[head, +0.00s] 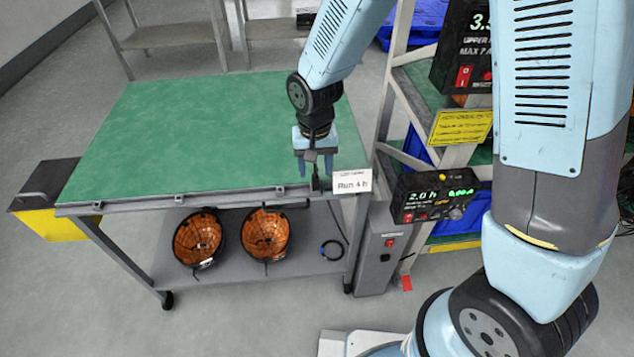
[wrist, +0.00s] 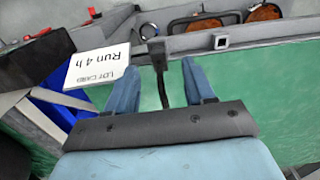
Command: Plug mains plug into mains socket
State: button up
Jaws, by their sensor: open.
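My gripper (head: 314,169) is open over the front right edge of the green-topped bench. It also shows in the wrist view (wrist: 160,67), with its two blue fingers apart. A black plug-like piece (wrist: 156,48) with a dark cord lies between and just beyond the fingertips, with a gap on each side. In the head view this piece (head: 316,184) is small and dark at the bench edge. A grey upright box (head: 378,262) with a red switch stands right of the bench; I cannot clearly make out the socket on it.
A white "Run 4 h" card (head: 352,182) hangs close right of my gripper. A black display unit (head: 436,194) sits on the rack beyond. The bench top (head: 200,130) is clear. Two orange-lined baskets (head: 198,238) and a coiled cable (head: 332,250) are on the lower shelf.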

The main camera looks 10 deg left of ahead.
aim_at(315, 176)
jog(key=shift+f, duration=2.25)
jog(key=shift+c, duration=0.4)
grip_shut()
jog(key=shift+r, duration=0.15)
jog(key=shift+r, duration=2.85)
